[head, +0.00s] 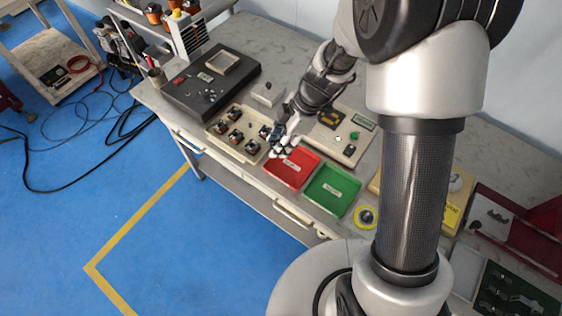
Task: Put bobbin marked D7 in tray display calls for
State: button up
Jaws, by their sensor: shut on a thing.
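My gripper (281,142) is low over the bench, between the beige bobbin tray and the red tray. It is shut on a small dark bobbin (276,131), partly hidden by the fingers; its marking cannot be read. Several dark and copper bobbins (236,137) stand in the beige tray (217,138). The red tray (283,176) and the green tray (327,203) lie side by side to the right, each with a small white label too small to read. A panel (338,138) behind them carries a dark display (329,120) with amber characters that I cannot read.
A dark machine box (205,90) stands left of the beige tray. A small white block (268,94) lies behind the gripper. A yellow tape roll (366,217) lies right of the green tray. The bench's front edge runs close before the trays.

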notch_tip(320, 180, down, 9)
jog(key=shift+f+b, duration=0.1)
jog(key=shift+b, duration=0.95)
jog(key=shift+f+b, duration=0.15)
jog(key=shift+b, duration=0.15)
jog(key=o, duration=1.1)
